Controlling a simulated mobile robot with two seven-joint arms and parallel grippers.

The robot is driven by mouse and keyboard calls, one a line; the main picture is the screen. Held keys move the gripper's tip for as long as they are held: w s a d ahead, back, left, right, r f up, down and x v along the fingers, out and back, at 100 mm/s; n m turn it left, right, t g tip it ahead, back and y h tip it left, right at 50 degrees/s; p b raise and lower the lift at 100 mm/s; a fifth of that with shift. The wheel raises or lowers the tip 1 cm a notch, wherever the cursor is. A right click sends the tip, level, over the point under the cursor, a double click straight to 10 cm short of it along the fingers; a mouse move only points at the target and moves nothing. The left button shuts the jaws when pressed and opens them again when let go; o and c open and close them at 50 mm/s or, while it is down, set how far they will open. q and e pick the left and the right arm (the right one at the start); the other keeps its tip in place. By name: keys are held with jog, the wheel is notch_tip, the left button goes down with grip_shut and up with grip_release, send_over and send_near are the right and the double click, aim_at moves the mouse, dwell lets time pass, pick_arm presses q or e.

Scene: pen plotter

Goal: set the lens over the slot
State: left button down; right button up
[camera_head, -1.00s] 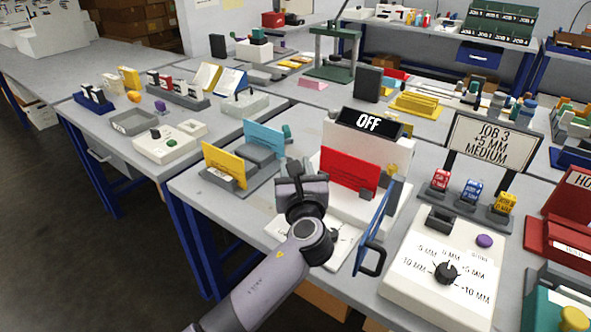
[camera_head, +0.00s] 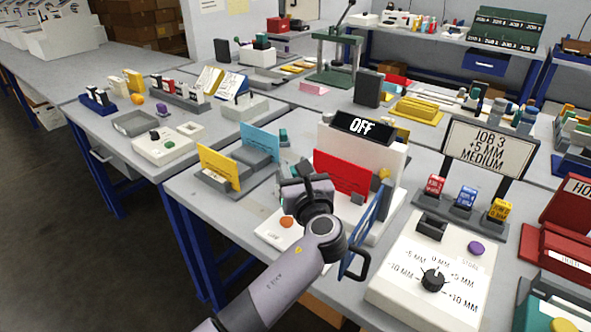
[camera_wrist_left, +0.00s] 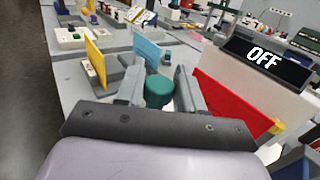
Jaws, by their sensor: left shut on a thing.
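My left gripper (camera_head: 304,182) is in front of the white machine with the OFF sign (camera_head: 361,125), left of its red panel (camera_head: 342,172). In the left wrist view my left gripper (camera_wrist_left: 158,88) is shut on a teal round-topped piece (camera_wrist_left: 159,90), held between grey fingers. I cannot tell whether this piece is the lens. The piece is hidden in the head view. No slot is clearly recognisable; a dark recessed block (camera_head: 431,226) sits on the white dial box (camera_head: 398,290). My right gripper is not in view.
A yellow card (camera_head: 219,167) and a blue card (camera_head: 260,142) stand in grey holders left of the gripper. A blue-framed panel with a black handle (camera_head: 358,266) stands close on the right. An orange button (camera_head: 287,221) shows beside my arm. A sign reads JOB 3 (camera_head: 488,147).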

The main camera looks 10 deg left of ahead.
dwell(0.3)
pick_arm(q)
jog(key=c, duration=0.8)
grip_release()
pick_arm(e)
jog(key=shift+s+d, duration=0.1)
